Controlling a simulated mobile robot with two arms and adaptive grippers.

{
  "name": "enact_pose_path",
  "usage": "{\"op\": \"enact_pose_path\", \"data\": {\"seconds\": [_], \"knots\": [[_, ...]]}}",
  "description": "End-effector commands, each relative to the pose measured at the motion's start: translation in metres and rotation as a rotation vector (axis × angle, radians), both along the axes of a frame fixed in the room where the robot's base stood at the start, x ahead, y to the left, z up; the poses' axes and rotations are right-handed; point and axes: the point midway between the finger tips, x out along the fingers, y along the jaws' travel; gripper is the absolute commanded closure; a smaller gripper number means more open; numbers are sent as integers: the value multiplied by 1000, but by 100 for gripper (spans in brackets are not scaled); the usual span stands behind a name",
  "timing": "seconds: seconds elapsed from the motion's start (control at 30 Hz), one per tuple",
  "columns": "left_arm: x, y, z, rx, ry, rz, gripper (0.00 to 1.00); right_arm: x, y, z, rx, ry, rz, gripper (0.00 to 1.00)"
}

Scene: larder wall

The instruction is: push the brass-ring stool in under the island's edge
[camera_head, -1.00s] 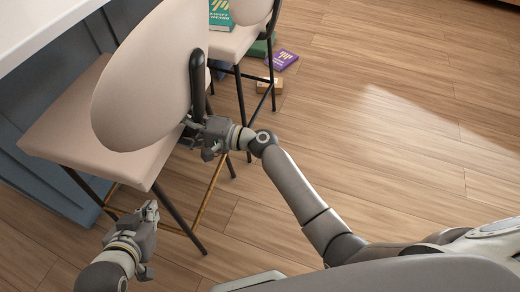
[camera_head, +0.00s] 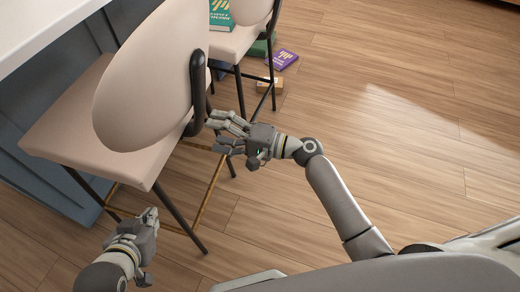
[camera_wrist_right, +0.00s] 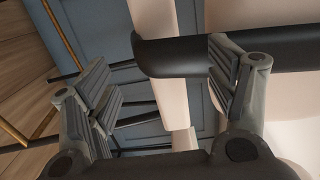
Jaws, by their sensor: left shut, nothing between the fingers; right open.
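The brass-ring stool (camera_head: 140,85) stands upright beside the island (camera_head: 45,30), with a pale beige seat, an oval backrest and dark legs. Its brass ring (camera_head: 207,201) shows low between the legs. The seat reaches toward the island's blue-grey side, its back facing me. My right gripper (camera_head: 217,132) is open and empty, just right of the black backrest bracket (camera_head: 197,95). In the right wrist view the bracket (camera_wrist_right: 175,57) crosses ahead of the spread fingers; I cannot tell whether they touch it. My left gripper (camera_head: 152,217) is shut and empty, in front of the stool's near legs.
A second stool (camera_head: 232,42) stands behind, with a green book (camera_head: 221,14) on its seat. A purple book (camera_head: 284,60) and a small orange-brown box (camera_head: 269,85) lie on the floor by it. The wooden floor to the right is clear.

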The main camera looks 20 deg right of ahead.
Motion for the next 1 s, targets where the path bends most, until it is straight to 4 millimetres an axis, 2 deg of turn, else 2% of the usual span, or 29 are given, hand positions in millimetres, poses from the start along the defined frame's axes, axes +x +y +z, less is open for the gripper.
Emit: {"op": "enact_pose_path", "data": {"seconds": [0.17,0.43,0.57,0.77,0.87,1.0], "knots": [[4,-1,3,-5,-23,-1,100,-6,-10,-1,0,1,0,21],[6,-3,4,-7,-29,-3,100,-7,-9,-2,-7,0,1,21],[6,-3,4,-7,-28,-3,100,-18,-6,-11,-73,-25,7,21],[5,-2,4,-6,-26,-2,100,-57,-6,-43,-365,-132,23,21],[5,-2,3,-6,-26,-2,100,-78,-14,-60,-554,-196,24,21],[5,-2,3,-6,-26,-2,100,-103,-37,-76,-821,-273,16,21]]}}
